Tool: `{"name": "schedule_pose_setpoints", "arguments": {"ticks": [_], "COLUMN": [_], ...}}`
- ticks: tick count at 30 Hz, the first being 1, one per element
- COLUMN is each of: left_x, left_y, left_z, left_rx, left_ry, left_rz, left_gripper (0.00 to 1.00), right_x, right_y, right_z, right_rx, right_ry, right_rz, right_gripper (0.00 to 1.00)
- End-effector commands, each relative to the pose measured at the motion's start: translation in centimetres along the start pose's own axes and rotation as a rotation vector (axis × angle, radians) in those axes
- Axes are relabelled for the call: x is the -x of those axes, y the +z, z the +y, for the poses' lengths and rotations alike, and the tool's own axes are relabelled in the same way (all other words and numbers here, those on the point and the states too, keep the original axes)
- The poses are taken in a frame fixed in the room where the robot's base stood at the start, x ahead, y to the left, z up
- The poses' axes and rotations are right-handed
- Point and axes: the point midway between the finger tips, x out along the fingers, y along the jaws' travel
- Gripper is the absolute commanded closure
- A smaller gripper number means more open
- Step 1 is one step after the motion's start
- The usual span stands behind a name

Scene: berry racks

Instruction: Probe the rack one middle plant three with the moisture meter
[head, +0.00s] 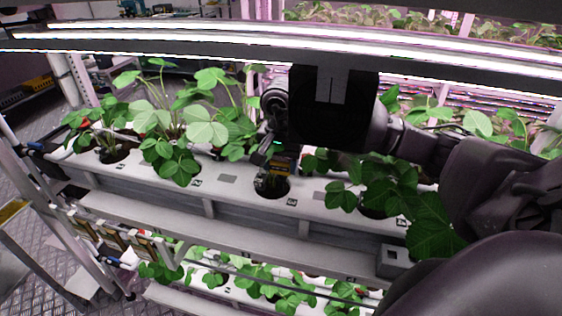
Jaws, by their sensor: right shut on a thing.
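My right gripper (268,150) reaches in from the right, over the middle trough of the near rack, shut on the moisture meter. The meter (284,164) shows as a small dark and yellowish piece below the fingers, partly hidden by them. It is right above a round planting hole (271,186) in the white trough (232,190). Whether its tip touches the soil cannot be told. Little foliage shows at this hole. Leafy plants stand on both sides, one to the left (175,160) and one to the right (375,185). My left gripper is not in view.
A lit lamp bar (150,38) crosses above the trough, close over my right wrist. A lower tier of plants (262,280) lies below. Tools hang on the rack's left end (110,238). Another planted rack (480,125) stands behind.

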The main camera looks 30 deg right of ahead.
Motion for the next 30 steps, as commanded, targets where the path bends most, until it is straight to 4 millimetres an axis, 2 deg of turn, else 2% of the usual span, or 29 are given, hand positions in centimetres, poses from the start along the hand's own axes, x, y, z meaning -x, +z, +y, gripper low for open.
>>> {"name": "schedule_pose_setpoints", "arguments": {"ticks": [30], "left_x": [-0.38], "left_y": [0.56], "left_z": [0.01], "left_rx": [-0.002], "left_ry": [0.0], "left_rz": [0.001], "left_gripper": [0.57], "right_x": [0.1], "right_y": [0.2], "right_z": [-0.03], "right_rx": [0.0], "right_ry": [0.0], "right_rz": [0.0], "right_gripper": [0.71]}}
